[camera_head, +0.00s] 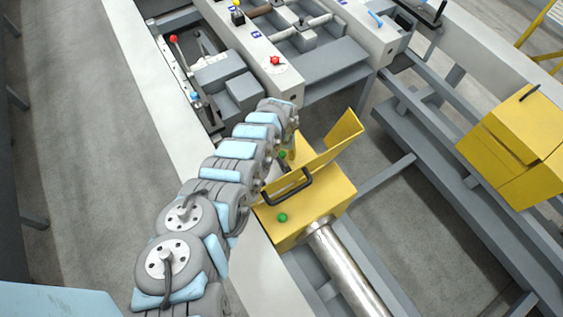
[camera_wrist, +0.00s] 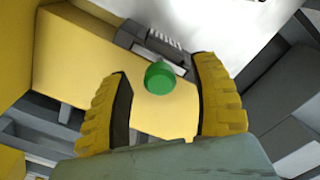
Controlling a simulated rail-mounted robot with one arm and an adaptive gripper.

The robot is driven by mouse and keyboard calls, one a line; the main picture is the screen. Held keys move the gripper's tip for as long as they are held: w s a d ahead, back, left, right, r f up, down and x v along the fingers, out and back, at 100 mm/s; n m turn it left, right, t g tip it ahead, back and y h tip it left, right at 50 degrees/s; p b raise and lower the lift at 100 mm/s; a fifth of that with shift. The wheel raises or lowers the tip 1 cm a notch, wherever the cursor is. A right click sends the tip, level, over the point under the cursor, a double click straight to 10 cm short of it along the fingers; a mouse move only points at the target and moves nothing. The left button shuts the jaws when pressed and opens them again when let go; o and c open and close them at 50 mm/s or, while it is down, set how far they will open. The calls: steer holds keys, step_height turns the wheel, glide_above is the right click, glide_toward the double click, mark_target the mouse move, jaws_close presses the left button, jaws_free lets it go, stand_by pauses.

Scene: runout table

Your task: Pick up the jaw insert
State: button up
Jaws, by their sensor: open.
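In the wrist view, my gripper (camera_wrist: 163,70) is open, its two yellow ribbed fingers apart with nothing held between them. A green round knob (camera_wrist: 160,77) on a yellow surface shows in the gap between the fingers. Just beyond it lies a dark grey piece with a ridged face (camera_wrist: 157,44), which looks like the jaw insert, though I cannot be sure. Part of it is hidden behind the green knob. In the head view, my wrist is beside the yellow housing (camera_head: 311,206), and my arm hides most of the gripper and the piece.
The yellow housing has a black handle (camera_head: 288,190), a green knob (camera_head: 283,217) and a raised yellow plate (camera_head: 345,138). A steel shaft (camera_head: 345,265) runs from it. A red knob (camera_head: 275,60) sits on the grey-white machine behind. A yellow box (camera_head: 508,145) stands at right.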

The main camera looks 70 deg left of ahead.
jaws_close()
steer(key=shift+r, duration=0.1)
stand_by(0.4)
